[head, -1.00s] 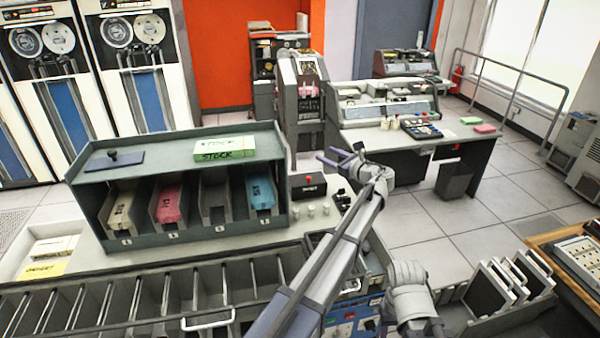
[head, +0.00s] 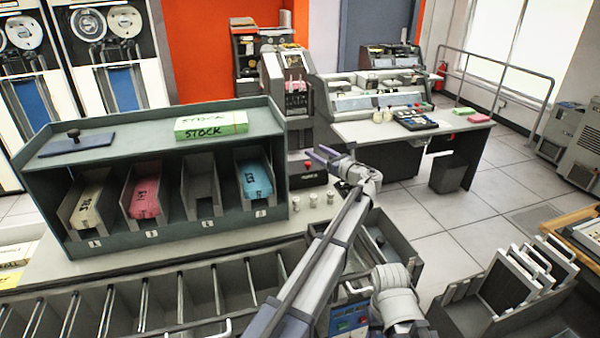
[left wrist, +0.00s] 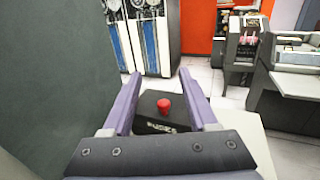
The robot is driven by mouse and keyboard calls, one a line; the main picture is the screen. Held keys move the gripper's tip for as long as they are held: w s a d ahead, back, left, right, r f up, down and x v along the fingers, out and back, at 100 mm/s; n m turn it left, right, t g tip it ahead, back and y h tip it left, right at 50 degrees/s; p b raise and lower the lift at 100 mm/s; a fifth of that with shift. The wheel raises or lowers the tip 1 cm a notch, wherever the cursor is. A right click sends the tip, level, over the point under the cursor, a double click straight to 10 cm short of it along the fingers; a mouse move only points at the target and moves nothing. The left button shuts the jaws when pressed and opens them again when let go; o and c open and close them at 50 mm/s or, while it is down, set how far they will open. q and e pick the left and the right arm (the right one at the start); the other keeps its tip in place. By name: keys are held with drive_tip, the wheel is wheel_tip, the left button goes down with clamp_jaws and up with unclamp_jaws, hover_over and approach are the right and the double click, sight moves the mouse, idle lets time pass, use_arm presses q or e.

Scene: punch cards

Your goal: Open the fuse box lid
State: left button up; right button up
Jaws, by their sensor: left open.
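The fuse box is a small dark box (head: 308,180) on the counter, just right of the green card rack. A red knob (head: 308,164) stands on its lid, which looks shut. In the left wrist view the dark box (left wrist: 178,127) with its red knob (left wrist: 164,105) shows between my fingers, with pale lettering on its front. My left gripper (head: 324,158) is open and empty, close to the box; contact with the knob cannot be told. In the left wrist view the purple fingers (left wrist: 160,76) stand apart on either side of the knob. My right gripper is not in view.
The green rack (head: 170,237) with several card trays stands close left of the box. Several small pale cylinders (head: 313,200) stand in front of the box. A slotted sorter (head: 130,305) lies along the front. Open floor (head: 455,225) lies to the right.

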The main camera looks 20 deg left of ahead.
use_arm(q)
drive_tip(key=b, duration=0.5)
approach(303, 165)
drive_tip(key=shift+w+a+r, duration=0.2)
drive_tip(key=shift+a+r, duration=0.3)
drive_tip(key=shift+r, duration=0.1)
drive_tip(key=shift+w+a+r, duration=0.25)
drive_tip(key=shift+a+r, duration=0.3)
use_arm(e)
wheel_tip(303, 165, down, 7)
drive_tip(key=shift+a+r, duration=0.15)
use_arm(q)
drive_tip(key=shift+p, duration=0.3)
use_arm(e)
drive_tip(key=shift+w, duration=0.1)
use_arm(q)
drive_tip(key=x, duration=0.7)
drive_tip(key=shift+w+a+r, duration=0.1)
drive_tip(key=shift+w+a, duration=0.15)
drive_tip(key=shift+a, duration=0.05)
clamp_jaws()
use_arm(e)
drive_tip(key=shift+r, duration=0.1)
